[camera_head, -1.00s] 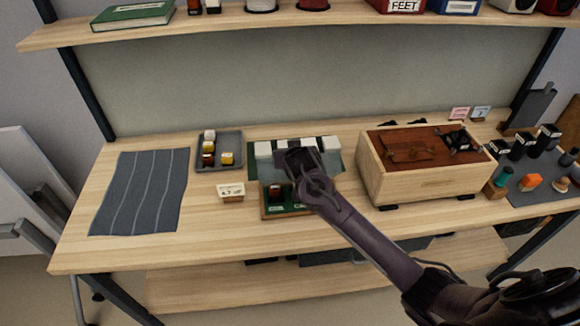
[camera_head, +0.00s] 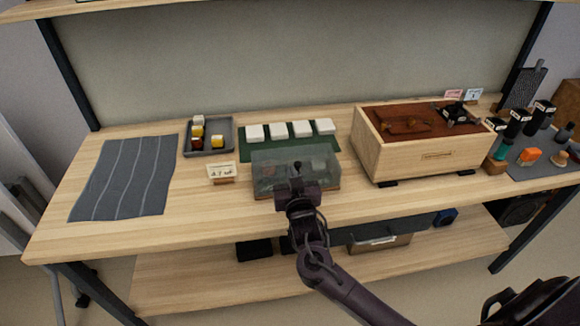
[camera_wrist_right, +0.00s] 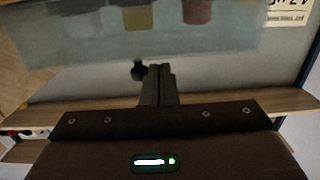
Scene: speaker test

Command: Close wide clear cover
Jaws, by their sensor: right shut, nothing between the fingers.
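The wide clear cover (camera_head: 265,160) lies over the small tray in the middle of the table in the head view. It looks flat or nearly so; I cannot tell whether its front edge is fully down. Its translucent panel also fills the upper part of the right wrist view (camera_wrist_right: 70,55), with blurred yellow and red items behind it. My right gripper (camera_head: 297,178) is at the cover's front middle, shut and empty. In the wrist view its fingers (camera_wrist_right: 158,85) are together beside a small dark knob (camera_wrist_right: 138,70); contact is unclear. My left gripper is out of view.
A green mat (camera_head: 330,147) with white blocks lies behind the cover. A label card (camera_head: 221,172) and a grey tray (camera_head: 225,135) are to the left. A wooden box (camera_head: 430,158) stands close on the right. The table's front strip is mostly clear.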

